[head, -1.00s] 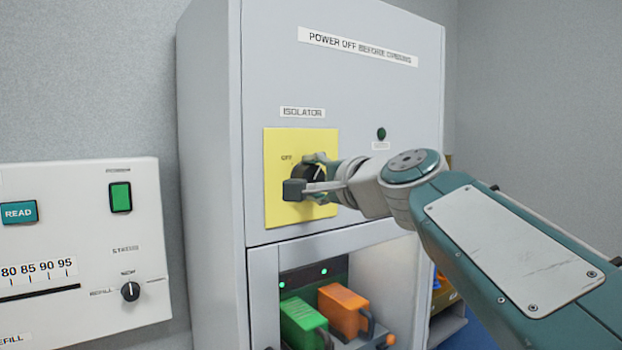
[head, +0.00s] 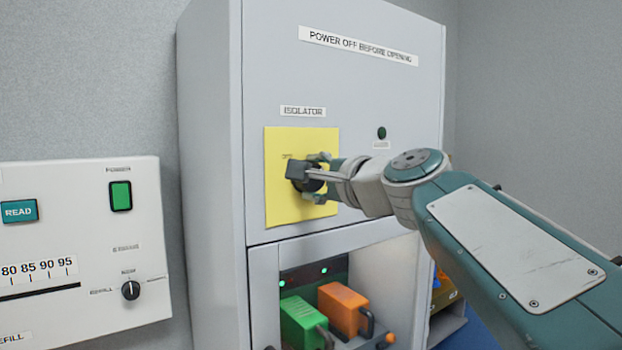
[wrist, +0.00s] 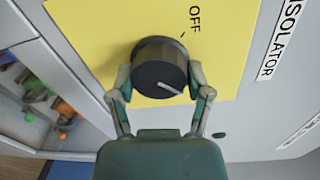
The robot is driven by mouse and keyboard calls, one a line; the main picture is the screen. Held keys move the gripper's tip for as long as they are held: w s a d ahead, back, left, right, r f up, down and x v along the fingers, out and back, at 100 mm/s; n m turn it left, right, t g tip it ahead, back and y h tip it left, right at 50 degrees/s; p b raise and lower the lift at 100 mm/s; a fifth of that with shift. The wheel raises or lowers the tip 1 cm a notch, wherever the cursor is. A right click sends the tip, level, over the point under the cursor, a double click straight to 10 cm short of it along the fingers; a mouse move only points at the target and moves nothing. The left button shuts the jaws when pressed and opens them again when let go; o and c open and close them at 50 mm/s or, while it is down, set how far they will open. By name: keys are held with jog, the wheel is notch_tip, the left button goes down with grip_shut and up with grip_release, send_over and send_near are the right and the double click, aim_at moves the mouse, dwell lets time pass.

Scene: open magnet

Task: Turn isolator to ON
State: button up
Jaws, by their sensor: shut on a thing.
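The isolator is a black round knob (wrist: 160,72) with a white pointer line, on a yellow plate (head: 282,206) on the grey cabinet front. The "OFF" mark shows on the plate in the wrist view, and the "ISOLATOR" label (head: 303,112) is above the plate in the head view. My gripper (wrist: 159,88) is shut on the knob, one finger on each side. In the wrist view the pointer line slants away from the OFF mark. No ON mark is readable. In the head view my gripper (head: 310,180) partly hides the knob.
Below the plate is an open bay with a green module (head: 302,322) and an orange module (head: 343,308). A small dark round indicator (head: 381,133) is right of the plate. A white panel (head: 75,235) with a READ button and green switch stands at left.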

jog(key=o, duration=1.1)
jog(key=shift+w+f, duration=0.1)
jog(key=shift+f, duration=0.2)
jog(key=shift+o, duration=0.2)
jog(key=shift+d+r, duration=0.1)
jog(key=shift+d, duration=0.1)
jog(key=shift+r, duration=0.1)
jog(key=shift+s, duration=0.2)
jog(key=v, duration=1.1)
jog(key=shift+s+d, duration=0.15)
jog(key=shift+s, duration=0.05)
